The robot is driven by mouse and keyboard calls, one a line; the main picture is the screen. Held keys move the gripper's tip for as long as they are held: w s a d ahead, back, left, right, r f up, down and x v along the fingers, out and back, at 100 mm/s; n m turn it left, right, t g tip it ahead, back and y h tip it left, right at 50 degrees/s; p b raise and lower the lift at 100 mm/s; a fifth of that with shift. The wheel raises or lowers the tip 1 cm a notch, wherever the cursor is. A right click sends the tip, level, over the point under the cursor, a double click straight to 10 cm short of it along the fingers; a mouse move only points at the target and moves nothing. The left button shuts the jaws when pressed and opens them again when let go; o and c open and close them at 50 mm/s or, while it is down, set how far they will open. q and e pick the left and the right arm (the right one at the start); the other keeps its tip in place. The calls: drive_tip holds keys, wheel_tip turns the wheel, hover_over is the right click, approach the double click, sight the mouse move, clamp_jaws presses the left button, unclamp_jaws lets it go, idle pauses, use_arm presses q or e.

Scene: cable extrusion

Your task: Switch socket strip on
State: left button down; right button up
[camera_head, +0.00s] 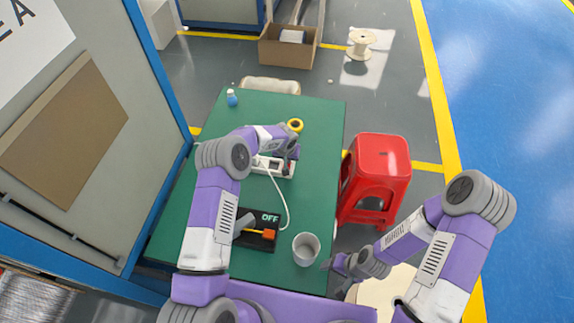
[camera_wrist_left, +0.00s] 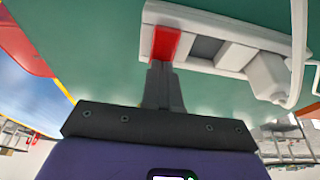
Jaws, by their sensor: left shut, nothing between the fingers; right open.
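The white socket strip (camera_head: 261,162) lies on the green table, with my left arm partly in front of it. It also shows in the left wrist view (camera_wrist_left: 213,27), with its red switch (camera_wrist_left: 165,43) near one end. My left gripper (camera_head: 293,154) is shut and empty over the strip's right end. In the left wrist view its closed fingertips (camera_wrist_left: 160,68) are at the edge of the red switch; I cannot tell whether they touch it. My right gripper (camera_head: 334,265) is open and empty, right of the table's front part.
A white cable (camera_head: 286,205) runs from the strip towards a black box (camera_head: 262,244) marked OFF. A grey cup (camera_head: 306,250), a yellow roll (camera_head: 295,125) and a blue bottle (camera_head: 232,98) stand on the green table (camera_head: 315,180). A red stool (camera_head: 378,165) is right of it.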

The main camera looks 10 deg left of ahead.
use_arm(q)
drive_tip(key=shift+f, duration=0.25)
drive_tip(key=shift+r, duration=0.1)
drive_tip(key=shift+r+p, duration=1.05)
drive_tip(key=shift+r, duration=2.4)
drive_tip(key=shift+r, duration=0.1)
